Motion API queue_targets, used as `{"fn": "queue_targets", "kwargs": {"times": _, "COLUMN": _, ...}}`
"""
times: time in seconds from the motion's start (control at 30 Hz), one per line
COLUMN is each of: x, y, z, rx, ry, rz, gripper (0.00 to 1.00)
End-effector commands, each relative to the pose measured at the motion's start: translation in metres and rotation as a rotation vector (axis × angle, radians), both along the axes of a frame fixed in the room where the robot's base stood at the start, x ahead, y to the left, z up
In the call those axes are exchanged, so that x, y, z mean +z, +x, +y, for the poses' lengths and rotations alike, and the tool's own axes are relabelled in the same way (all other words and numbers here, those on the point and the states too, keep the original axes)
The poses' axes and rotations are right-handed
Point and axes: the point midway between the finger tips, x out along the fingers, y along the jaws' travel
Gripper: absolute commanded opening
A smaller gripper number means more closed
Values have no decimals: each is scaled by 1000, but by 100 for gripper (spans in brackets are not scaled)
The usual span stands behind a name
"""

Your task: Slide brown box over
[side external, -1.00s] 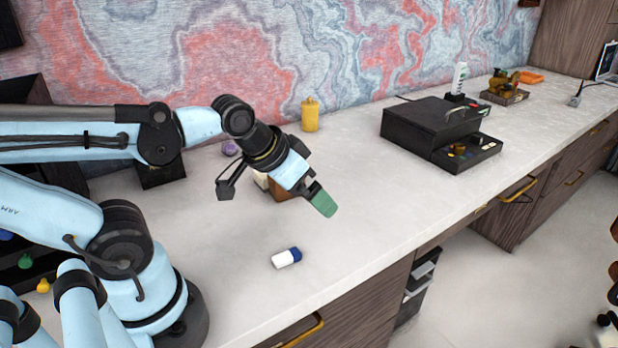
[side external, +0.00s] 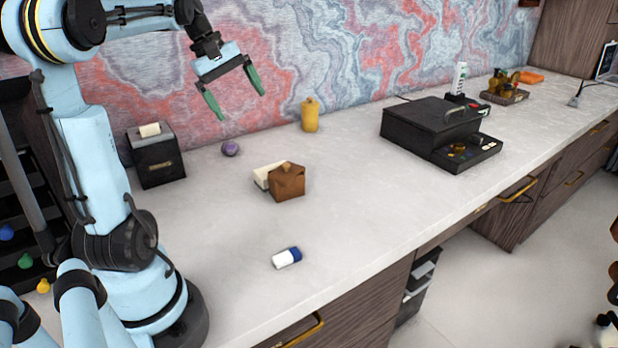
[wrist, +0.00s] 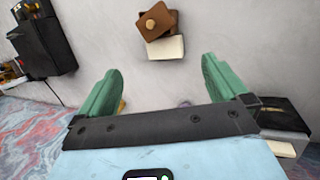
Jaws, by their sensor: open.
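The brown box (side external: 287,183) sits on the light desk (side external: 360,210), with a knob on top. A low cream box (side external: 264,174) stands against its back left side. In the wrist view the brown box (wrist: 157,20) is at the top, with the cream box (wrist: 166,47) just below it. My gripper (side external: 239,103) is raised high near the wall, above and behind the boxes. Its green fingers are spread wide with nothing between them, and they also show in the wrist view (wrist: 170,75).
A white and blue eraser (side external: 287,258) lies in front of the brown box. A purple ball (side external: 230,148), yellow bottle (side external: 310,115) and black tissue box (side external: 156,157) stand behind. A black case (side external: 432,130) is at right. Desk right of the brown box is clear.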

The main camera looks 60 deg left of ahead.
Motion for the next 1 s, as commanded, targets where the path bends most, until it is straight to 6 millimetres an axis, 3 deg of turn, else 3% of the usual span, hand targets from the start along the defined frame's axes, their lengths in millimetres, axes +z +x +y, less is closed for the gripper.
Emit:
{"fn": "queue_targets", "kwargs": {"times": 0.6, "x": -81, "y": 30, "z": -18, "rx": -6, "ry": 4, "rz": -1, "gripper": 100}}
{"fn": "queue_targets", "kwargs": {"times": 1.0, "x": -89, "y": 33, "z": -20, "rx": -5, "ry": 4, "rz": -1, "gripper": 100}}
